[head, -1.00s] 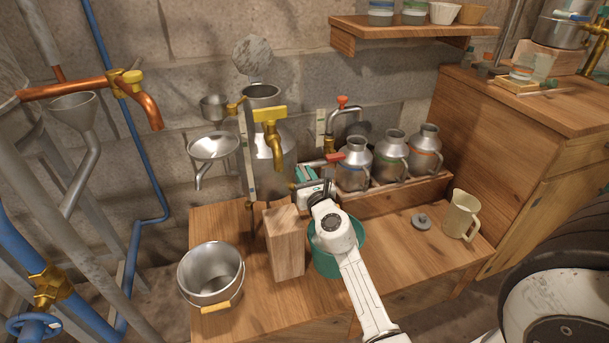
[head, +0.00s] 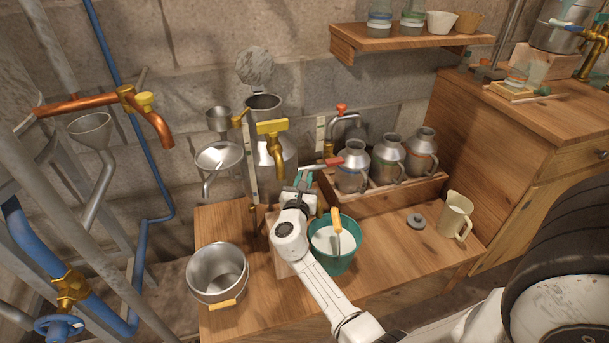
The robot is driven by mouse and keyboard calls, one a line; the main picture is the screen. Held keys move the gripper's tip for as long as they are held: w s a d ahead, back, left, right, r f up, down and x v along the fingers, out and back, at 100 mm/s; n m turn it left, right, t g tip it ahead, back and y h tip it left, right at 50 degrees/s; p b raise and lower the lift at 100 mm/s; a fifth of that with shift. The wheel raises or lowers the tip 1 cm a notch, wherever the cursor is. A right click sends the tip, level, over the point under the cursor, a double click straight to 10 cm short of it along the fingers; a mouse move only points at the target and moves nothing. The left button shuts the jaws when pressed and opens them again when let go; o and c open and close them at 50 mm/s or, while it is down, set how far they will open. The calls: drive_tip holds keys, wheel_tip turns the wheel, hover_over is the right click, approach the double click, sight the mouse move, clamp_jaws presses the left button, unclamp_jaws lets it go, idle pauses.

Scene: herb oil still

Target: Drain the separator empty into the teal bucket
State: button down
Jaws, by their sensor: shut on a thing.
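The separator (head: 283,151) is a tall grey metal vessel at the back of the low bench, with a big brass tap (head: 272,128) in front of its top. The teal bucket (head: 343,266) stands on the bench to the right of my wrist, with a whitish surface inside and an orange grip over it. My gripper (head: 304,179) is at the separator's lower right, shut on a small part that the jaws hide. A metal rod with a red grip (head: 334,162) lies just above and right of the jaws. I see no clear stream into the bucket.
A steel pail (head: 217,272) stands at the bench's left front. A wooden block (head: 284,265) is partly behind my arm. Several metal jugs stand in a wooden tray (head: 385,200). A cream jug (head: 454,215) and a grey lid (head: 416,221) are at the right.

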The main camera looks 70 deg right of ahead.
drive_tip(key=shift+w+m+g, duration=0.15)
drive_tip(key=shift+m+g, duration=1.05)
drive_tip(key=shift+g, duration=1)
drive_tip(key=c, duration=1.1)
unclamp_jaws()
drive_tip(key=a+p, duration=0.1)
drive_tip(key=a, duration=0.9)
drive_tip(key=shift+a+p, duration=0.3)
drive_tip(key=shift+a, duration=0.1)
